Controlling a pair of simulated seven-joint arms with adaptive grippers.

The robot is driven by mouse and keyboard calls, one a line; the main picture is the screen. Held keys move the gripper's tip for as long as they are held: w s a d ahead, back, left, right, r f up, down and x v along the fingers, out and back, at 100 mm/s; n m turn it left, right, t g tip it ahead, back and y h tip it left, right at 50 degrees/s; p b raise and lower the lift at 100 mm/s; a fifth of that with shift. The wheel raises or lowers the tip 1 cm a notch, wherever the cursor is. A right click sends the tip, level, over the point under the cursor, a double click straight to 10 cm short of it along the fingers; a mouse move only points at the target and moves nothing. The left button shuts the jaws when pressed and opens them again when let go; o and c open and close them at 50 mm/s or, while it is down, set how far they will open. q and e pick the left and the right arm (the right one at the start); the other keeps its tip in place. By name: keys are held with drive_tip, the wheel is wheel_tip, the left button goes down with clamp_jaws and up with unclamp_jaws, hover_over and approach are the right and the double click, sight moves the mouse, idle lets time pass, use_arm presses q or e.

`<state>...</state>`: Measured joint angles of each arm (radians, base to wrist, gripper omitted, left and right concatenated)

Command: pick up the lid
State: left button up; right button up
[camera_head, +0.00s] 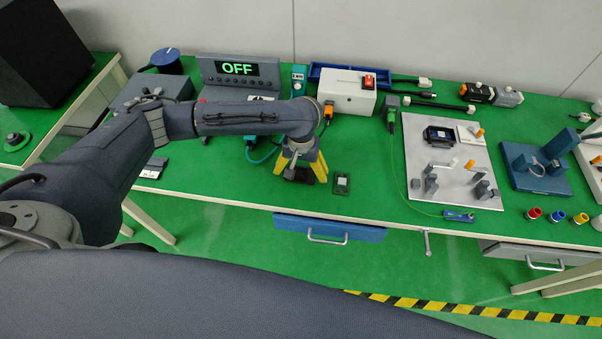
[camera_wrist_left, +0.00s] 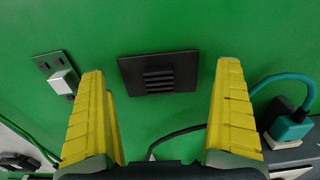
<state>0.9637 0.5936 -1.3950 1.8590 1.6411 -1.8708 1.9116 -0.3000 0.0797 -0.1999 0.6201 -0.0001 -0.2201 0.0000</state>
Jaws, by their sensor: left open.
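The lid is probably the dark, flat rectangular piece (camera_wrist_left: 158,73) with raised ridges in its middle. In the left wrist view it lies on the green table top. My left gripper (camera_wrist_left: 162,80) is open, its two yellow fingers reaching down on either side of the dark piece with a gap on each side and nothing held. In the head view my left gripper (camera_head: 300,172) points down near the table's front edge and mostly hides the dark piece. My right gripper does not show in either view.
A small plate with a white block (camera_head: 341,183) lies just right of the gripper; it also shows in the wrist view (camera_wrist_left: 57,72). A teal connector and cable (camera_wrist_left: 292,122) lie close by. A white box (camera_head: 346,92) and a display unit reading OFF (camera_head: 238,70) stand behind.

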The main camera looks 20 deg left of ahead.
use_arm(q)
drive_tip(key=shift+f, duration=0.15)
drive_tip(key=shift+c, duration=0.2)
drive_tip(key=c, duration=1.2)
drive_tip(key=shift+s+f, duration=0.2)
clamp_jaws()
